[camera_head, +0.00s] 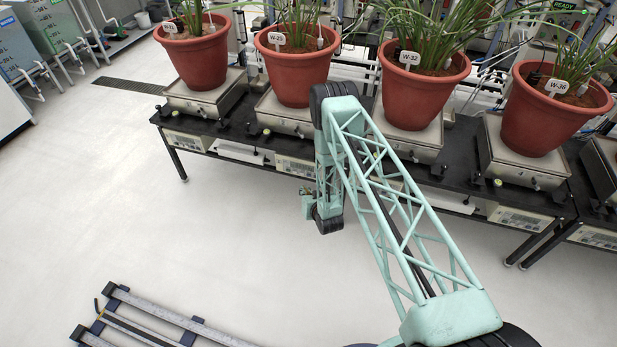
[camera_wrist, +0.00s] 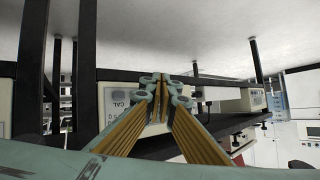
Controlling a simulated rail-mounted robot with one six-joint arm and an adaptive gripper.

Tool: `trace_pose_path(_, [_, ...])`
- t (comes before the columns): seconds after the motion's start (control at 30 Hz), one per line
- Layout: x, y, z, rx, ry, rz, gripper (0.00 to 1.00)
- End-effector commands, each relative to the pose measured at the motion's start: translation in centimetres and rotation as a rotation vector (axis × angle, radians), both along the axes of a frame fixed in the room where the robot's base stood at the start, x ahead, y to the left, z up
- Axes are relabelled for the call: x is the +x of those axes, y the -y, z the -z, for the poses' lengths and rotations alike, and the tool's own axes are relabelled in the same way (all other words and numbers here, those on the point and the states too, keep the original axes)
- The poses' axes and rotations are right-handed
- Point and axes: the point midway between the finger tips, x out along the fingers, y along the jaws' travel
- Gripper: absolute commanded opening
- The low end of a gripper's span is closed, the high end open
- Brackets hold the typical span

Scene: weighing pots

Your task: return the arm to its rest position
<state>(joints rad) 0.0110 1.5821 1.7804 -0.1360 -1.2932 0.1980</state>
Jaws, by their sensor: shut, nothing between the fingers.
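My gripper (camera_wrist: 162,82) shows in the wrist view with its two fingers together at the tips and nothing between them. The fingers have ribbed tan inner pads and pale green knuckles. They point toward the black bench frame and a display panel marked CAL (camera_wrist: 122,98); whether they touch anything cannot be told. In the head view my pale green lattice arm (camera_head: 405,215) reaches forward, bends at the bench's front edge and hangs down before it. The gripper's fingers cannot be made out in that view.
A black bench (camera_head: 455,195) carries several scales, with red plant pots including W-25 (camera_head: 292,80), W-32 (camera_head: 420,95) and W-38 (camera_head: 540,115). Display panels line its front edge. Floor (camera_head: 150,240) is clear at left; my rail (camera_head: 150,325) is at lower left.

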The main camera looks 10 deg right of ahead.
Motion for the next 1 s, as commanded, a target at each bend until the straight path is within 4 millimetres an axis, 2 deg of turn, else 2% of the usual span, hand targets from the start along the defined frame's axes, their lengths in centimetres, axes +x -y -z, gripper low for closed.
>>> trace_pose_path(0.37, [0.1, 0.0, -0.1, 0.0, 0.0, 0.0, 0.0])
trace_pose_path(0.53, [0.6, 0.0, -0.9, -0.004, -0.005, -0.001, 0.0])
trace_pose_path(0.77, [2.2, 0.0, -3.9, -0.017, -0.019, -0.005, 0.0])
trace_pose_path(1.0, [4.1, 0.1, -8.1, -0.037, -0.047, -0.01, 0.0])
